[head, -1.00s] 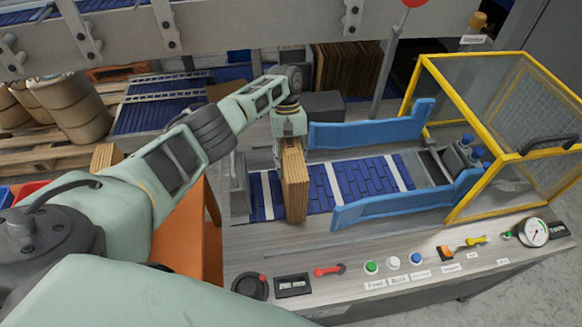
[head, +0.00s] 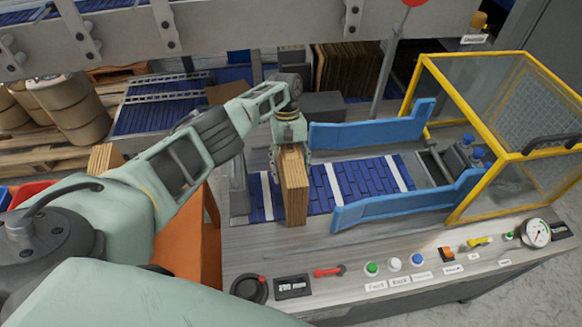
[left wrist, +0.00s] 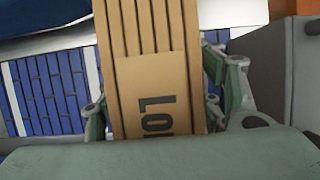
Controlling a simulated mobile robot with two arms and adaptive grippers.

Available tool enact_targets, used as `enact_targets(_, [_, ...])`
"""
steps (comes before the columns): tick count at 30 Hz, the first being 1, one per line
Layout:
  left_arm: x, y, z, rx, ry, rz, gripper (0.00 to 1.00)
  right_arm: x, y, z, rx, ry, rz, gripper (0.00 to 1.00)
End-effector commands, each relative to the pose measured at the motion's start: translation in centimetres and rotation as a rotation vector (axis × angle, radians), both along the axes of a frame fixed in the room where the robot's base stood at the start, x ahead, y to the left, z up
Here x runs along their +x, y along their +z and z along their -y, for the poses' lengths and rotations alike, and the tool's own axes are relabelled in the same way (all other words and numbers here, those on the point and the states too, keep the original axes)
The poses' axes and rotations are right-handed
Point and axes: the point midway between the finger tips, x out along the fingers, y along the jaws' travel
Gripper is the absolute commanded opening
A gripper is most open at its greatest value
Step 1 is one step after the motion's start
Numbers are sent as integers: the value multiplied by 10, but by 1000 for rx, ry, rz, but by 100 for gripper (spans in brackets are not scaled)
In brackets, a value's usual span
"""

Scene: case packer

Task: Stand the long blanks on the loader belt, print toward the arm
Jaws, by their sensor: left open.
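A stack of long tan cardboard blanks (head: 294,187) stands upright on the blue loader belt (head: 336,184), near its left end. In the left wrist view the blanks (left wrist: 150,60) show layered edges and a face with dark print, partly readable as "LO". My left gripper (head: 290,152) is open over the top of the stack, with a finger on either side. In the left wrist view its fingers (left wrist: 163,108) flank the stack, and a gap shows at the right finger. My right gripper is not in view.
Blue guide rails (head: 370,131) line the belt toward a yellow-framed guard (head: 470,58). A grey end plate (head: 239,188) stands left of the stack. Buttons and a gauge (head: 536,233) sit along the front panel. More tan blanks (head: 103,158) stand at the left.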

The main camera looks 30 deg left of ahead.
Motion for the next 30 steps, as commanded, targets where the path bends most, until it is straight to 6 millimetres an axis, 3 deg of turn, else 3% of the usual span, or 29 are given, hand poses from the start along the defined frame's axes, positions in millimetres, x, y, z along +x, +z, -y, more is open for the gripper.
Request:
enact_targets(8, [5, 12, -3, 0, 1, 4, 62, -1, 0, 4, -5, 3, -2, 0])
enact_targets(21, [32, 91, -22, 0, 2, 4, 62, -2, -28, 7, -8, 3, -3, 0])
enact_targets(30, [37, 114, -28, 0, 0, 0, 62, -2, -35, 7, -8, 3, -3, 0])
